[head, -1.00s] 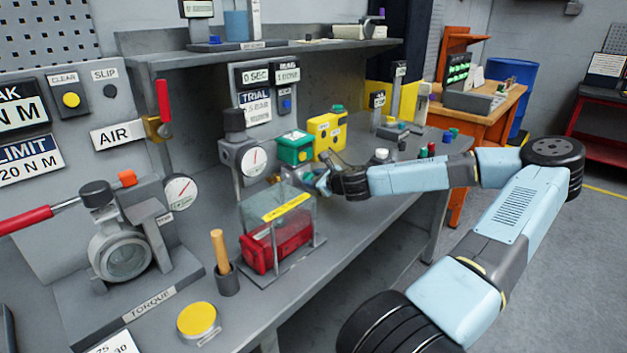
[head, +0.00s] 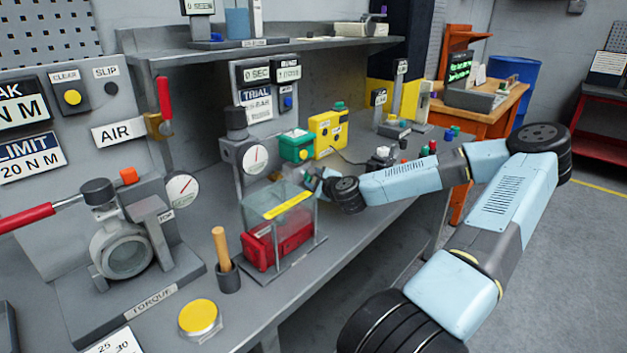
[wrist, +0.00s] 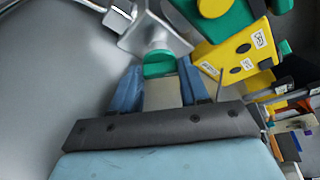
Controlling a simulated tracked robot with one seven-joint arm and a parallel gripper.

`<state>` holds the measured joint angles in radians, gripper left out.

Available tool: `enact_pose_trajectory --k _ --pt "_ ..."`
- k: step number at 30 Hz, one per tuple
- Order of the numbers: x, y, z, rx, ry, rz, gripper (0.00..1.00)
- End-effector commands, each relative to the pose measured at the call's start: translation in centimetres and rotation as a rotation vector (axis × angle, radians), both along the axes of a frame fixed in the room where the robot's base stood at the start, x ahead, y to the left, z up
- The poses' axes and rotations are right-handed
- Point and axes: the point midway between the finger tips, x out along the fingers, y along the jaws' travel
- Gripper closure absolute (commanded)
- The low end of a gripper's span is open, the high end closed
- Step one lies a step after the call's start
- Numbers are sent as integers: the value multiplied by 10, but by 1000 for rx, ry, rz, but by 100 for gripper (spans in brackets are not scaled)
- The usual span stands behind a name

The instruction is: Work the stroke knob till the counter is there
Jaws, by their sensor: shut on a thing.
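In the wrist view a round green knob (wrist: 158,65) sits between the two blue fingers of my gripper (wrist: 158,76), which is shut on it. The knob is at the end of a grey metal part (wrist: 152,34). I cannot read a label on the knob. In the head view my gripper (head: 309,181) is at the right back corner of a clear guard box with a red unit (head: 283,238) inside; the knob is hard to make out there. A panel behind carries small displays, one reading "0 SEC" (head: 256,75) and one reading about "0 DONE" (head: 288,71); I cannot tell which is the counter.
A green box (head: 296,146) and a yellow box (head: 327,134) stand just behind my gripper. A dial gauge (head: 254,158) is to its left. A wooden-handled tool (head: 220,246) and a yellow button (head: 198,317) are at the bench front. A shelf (head: 250,49) overhangs the back.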

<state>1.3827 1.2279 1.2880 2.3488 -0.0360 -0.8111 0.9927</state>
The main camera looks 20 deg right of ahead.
Motion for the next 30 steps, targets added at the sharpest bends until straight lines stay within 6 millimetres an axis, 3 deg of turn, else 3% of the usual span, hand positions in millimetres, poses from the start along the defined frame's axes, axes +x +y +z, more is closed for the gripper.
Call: enact_pose_trajectory --k 8,9,16,30 --pt "-3 4 -4 5 9 9 86" --pt "-3 4 -4 5 10 9 52" --pt "-2 4 -3 4 9 8 31" --pt "-9 5 1 4 10 11 30"
